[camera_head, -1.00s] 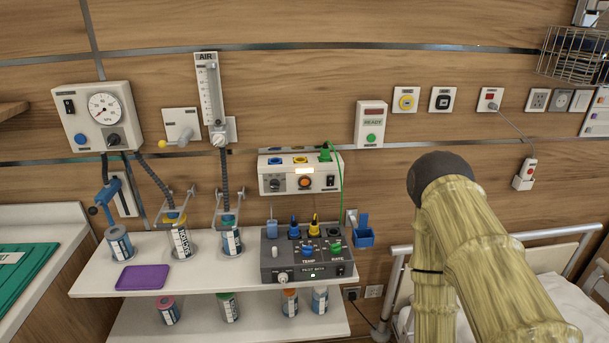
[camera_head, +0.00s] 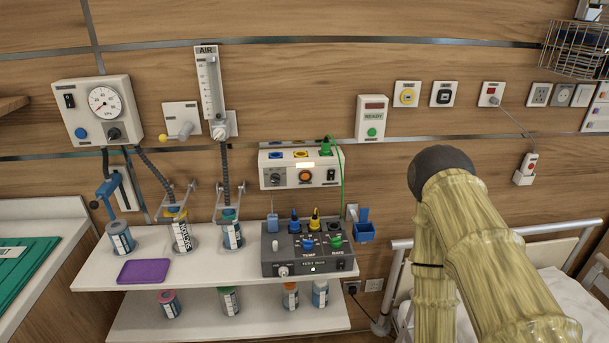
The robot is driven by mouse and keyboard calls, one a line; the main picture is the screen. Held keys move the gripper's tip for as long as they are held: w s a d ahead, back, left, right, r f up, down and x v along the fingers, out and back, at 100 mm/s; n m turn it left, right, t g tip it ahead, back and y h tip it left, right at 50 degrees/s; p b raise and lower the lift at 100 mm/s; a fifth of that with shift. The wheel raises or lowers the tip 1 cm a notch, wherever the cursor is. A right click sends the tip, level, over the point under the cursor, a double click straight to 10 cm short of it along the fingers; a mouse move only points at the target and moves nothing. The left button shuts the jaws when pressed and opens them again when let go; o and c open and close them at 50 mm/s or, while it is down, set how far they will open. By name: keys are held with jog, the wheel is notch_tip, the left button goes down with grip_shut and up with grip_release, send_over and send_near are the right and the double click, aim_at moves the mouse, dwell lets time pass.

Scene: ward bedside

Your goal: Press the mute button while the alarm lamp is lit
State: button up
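No label that I can read says mute, so I cannot tell for sure which button or lamp the task means. A white wall panel (camera_head: 273,180) in the middle has a round orange button (camera_head: 305,177) and a bright whitish strip (camera_head: 305,165) above it. To its right, a white wall box (camera_head: 361,128) shows the word READY, a dark red window (camera_head: 373,106) and a green button (camera_head: 372,132). My gripper is out of view; only my yellowish arm with a dark rounded joint shows at the right.
A white shelf (camera_head: 205,268) carries a grey test box (camera_head: 308,268), a purple tray (camera_head: 143,271) and jars. A gauge unit (camera_head: 98,110) and an AIR flowmeter (camera_head: 209,85) hang on the left wall. A bed (camera_head: 570,290) stands at lower right, partly behind my arm.

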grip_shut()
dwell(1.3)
